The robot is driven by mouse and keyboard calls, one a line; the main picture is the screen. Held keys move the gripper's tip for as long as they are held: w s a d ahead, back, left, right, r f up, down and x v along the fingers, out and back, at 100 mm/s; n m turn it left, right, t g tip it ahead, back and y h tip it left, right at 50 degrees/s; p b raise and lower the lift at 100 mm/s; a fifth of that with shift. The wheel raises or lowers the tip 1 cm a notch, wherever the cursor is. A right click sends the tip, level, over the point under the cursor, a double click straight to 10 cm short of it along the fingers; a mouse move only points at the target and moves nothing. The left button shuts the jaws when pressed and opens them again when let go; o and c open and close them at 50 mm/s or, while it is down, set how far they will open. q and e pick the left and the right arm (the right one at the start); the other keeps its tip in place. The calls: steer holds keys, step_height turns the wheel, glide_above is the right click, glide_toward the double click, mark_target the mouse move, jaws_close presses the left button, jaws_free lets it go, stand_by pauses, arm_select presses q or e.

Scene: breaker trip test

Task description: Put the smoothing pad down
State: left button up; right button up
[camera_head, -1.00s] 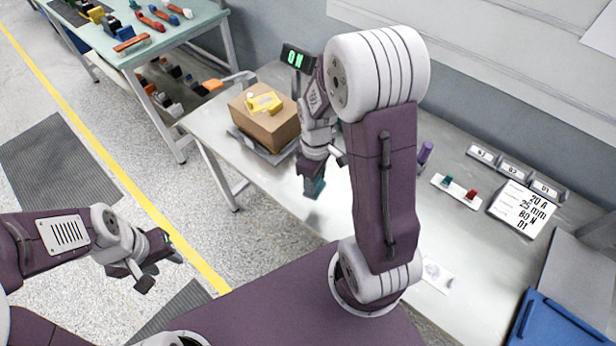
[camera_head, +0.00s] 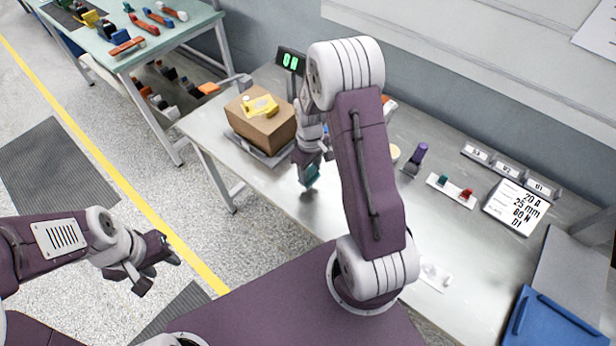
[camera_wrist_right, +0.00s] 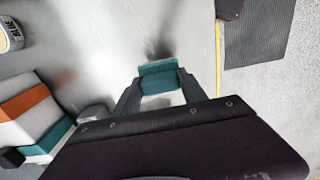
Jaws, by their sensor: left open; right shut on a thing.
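The smoothing pad (camera_wrist_right: 160,76) is a small teal block. It sits between the fingers of my right gripper (camera_wrist_right: 158,95), which is shut on it. In the head view the teal pad (camera_head: 311,173) shows below my right gripper (camera_head: 309,165), over the bare front part of the metal bench (camera_head: 282,190). A dark smudge like a shadow lies near the pad in the wrist view; I cannot tell whether the pad touches the bench. My left gripper (camera_head: 150,268) is open and empty, over the floor left of the bench.
A cardboard box (camera_head: 262,122) with a yellow item on top stands on a scale at the bench's left end. A green-lit display (camera_head: 290,61) is behind it. A purple-topped post (camera_head: 416,158), a small switch panel (camera_head: 451,190) and a blue tray (camera_head: 550,322) are to the right.

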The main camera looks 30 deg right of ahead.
steer(key=shift+w+a+f, duration=0.15)
steer(key=shift+w, duration=0.1)
step_height(320, 180, down, 4)
steer(key=shift+s+r, duration=0.1)
steer(key=shift+f, duration=0.25)
steer(key=o, duration=1.5)
steer(key=shift+o, duration=0.2)
